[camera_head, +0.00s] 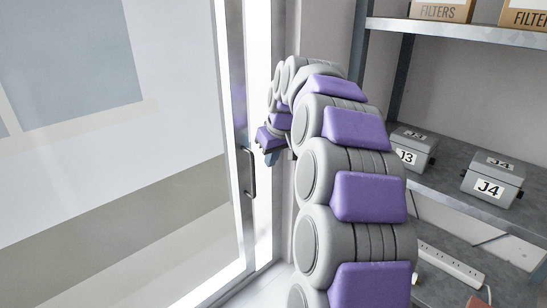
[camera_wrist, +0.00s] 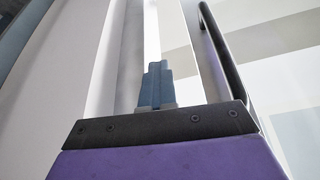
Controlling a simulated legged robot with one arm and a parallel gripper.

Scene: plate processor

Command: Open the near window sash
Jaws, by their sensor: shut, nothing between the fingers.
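The near window sash (camera_head: 238,95) is a tall glazed panel with a pale frame, filling the left of the head view. Its dark bar handle (camera_head: 250,172) stands upright on the frame edge; it also shows in the wrist view (camera_wrist: 221,45), to the right of my fingers. My gripper (camera_head: 271,159) is at the end of my extended arm, just right of the handle in the head view. In the wrist view my gripper's blue-grey fingers (camera_wrist: 155,83) are together, empty and apart from the handle. Whether the sash is latched cannot be seen.
A grey shelf unit stands on the right, with boxes labelled J3 (camera_head: 411,150) and J4 (camera_head: 492,180) on its middle shelf. Filter boxes (camera_head: 441,10) sit above, and a white power strip (camera_head: 450,264) lies lower down. My arm hides part of the wall between.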

